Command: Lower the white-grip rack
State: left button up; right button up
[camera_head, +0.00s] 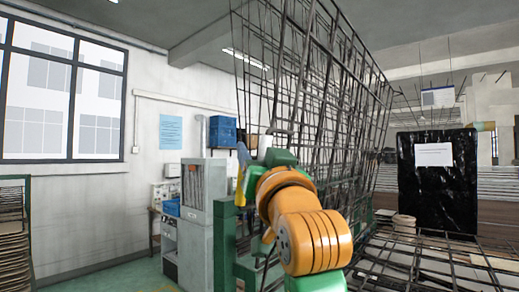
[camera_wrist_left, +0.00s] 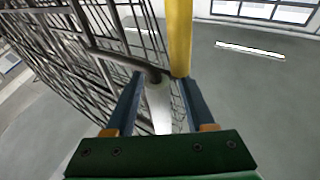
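The raised wire rack (camera_head: 318,95) stands steeply tilted in the middle of the head view. It also fills the upper left of the left wrist view (camera_wrist_left: 75,55). A dark rod from it ends in a pale, whitish grip (camera_wrist_left: 158,105) between my left gripper's blue fingers. My left gripper (camera_head: 243,156) is at the rack's left edge, partly hidden by my orange and green arm. In the wrist view, its fingers (camera_wrist_left: 158,80) are apart, with narrow gaps visible beside the pale grip. My right gripper is not in view.
A yellow bar (camera_wrist_left: 180,38) stands close by the right fingertip. Another wire rack (camera_head: 430,262) lies low at the lower right. A black wrapped stack (camera_head: 437,185) stands behind it.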

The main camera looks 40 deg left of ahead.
pick_arm(q)
jog(key=shift+s+d+r, duration=0.1)
jog(key=shift+s+d, duration=0.1)
jog(key=shift+d, duration=0.1)
grip_shut()
dwell(1.0)
